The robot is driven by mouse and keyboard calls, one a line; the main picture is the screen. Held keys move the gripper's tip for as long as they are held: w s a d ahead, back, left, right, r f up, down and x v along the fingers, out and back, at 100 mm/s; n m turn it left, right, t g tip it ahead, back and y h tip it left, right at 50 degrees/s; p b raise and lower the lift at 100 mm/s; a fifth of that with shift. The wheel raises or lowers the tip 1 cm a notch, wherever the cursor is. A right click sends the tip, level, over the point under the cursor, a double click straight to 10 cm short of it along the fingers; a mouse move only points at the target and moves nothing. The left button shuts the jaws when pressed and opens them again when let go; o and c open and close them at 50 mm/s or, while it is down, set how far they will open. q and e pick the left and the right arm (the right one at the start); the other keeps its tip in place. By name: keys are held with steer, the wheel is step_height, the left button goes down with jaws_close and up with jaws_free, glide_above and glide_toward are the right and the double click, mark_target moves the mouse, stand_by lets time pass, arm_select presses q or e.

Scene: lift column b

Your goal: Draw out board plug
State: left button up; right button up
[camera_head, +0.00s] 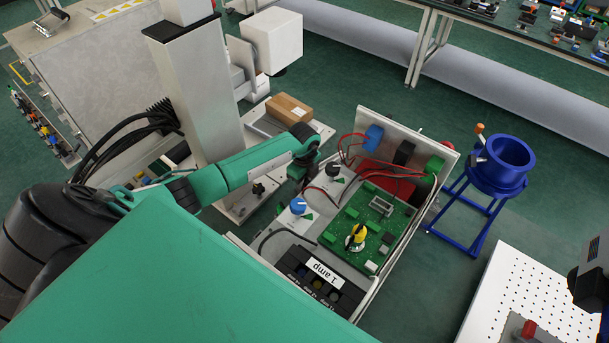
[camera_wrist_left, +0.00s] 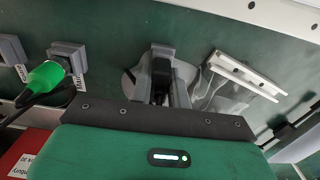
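A yellow plug-like part (camera_head: 356,236) with black on it stands on the green circuit board (camera_head: 375,222) in the open case. My left gripper (camera_head: 303,178) is over the far left part of the case, apart from the yellow part; its fingertips are small and dark there. In the left wrist view its fingers (camera_wrist_left: 162,78) are close together, with a dark shape between them; whether they hold anything is unclear. A green plug (camera_wrist_left: 45,78) with a black cable is at a grey socket (camera_wrist_left: 68,57) left of the fingers. My right gripper is not recognisable.
The case's raised back panel (camera_head: 440,153) stands behind the board. A blue stand (camera_head: 480,190) and a white perforated table (camera_head: 520,300) are at right.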

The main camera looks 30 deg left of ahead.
arm_select(q)
jaws_close()
steer(key=shift+r+p, duration=0.55)
steer(key=shift+r, duration=0.1)
steer(key=shift+r, duration=0.1)
steer(key=shift+r+p, duration=1.95)
steer(key=shift+r, duration=0.35)
steer(key=shift+r+p, duration=0.6)
steer(key=shift+r, duration=0.2)
